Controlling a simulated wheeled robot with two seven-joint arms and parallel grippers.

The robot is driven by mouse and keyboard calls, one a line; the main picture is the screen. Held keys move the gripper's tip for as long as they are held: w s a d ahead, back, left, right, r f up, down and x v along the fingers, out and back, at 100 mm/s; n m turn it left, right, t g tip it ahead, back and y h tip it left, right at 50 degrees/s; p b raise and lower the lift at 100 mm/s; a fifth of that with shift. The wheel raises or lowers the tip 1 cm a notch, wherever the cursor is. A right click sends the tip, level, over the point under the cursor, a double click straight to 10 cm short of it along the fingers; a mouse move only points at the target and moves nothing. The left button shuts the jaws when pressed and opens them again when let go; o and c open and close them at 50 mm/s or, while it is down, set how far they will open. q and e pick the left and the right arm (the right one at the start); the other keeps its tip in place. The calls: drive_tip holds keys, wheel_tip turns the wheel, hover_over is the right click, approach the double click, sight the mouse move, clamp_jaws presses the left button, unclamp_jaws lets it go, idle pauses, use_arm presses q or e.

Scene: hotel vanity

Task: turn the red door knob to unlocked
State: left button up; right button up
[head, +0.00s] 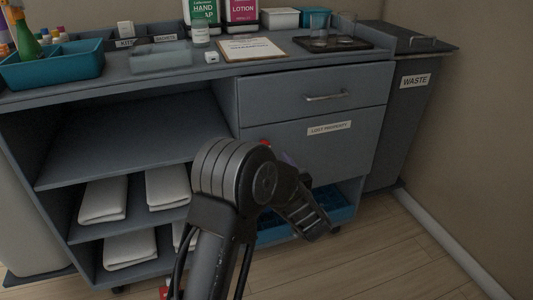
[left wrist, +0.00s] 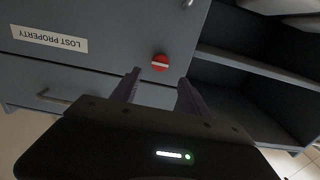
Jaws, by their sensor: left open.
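The red door knob (left wrist: 160,63) is round with a pale bar across it, which lies nearly level in the left wrist view. It sits on the grey lost property door (left wrist: 105,45), near the edge beside the open shelves. In the head view only a bit of the red knob (head: 265,142) shows above my arm. My left gripper (left wrist: 160,88) is open and empty. Its two dark fingers point toward the door, with the knob beyond and between them, apparently not touched. In the head view my arm hides most of this gripper. My right gripper is not in view.
A drawer with a bar handle (head: 327,96) is above the door. Open shelves with folded white towels (head: 103,200) are to the left. A blue tray (head: 337,203) lies below the door. The waste unit (head: 408,110) stands at the right.

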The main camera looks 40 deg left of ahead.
use_arm(q)
drive_tip(key=b+x, duration=0.1)
drive_tip(key=x, duration=0.6)
drive_tip(key=shift+w+a, duration=0.25)
drive_tip(key=shift+a, duration=0.05)
drive_tip(key=shift+f, duration=0.15)
clamp_jaws()
idle(0.4)
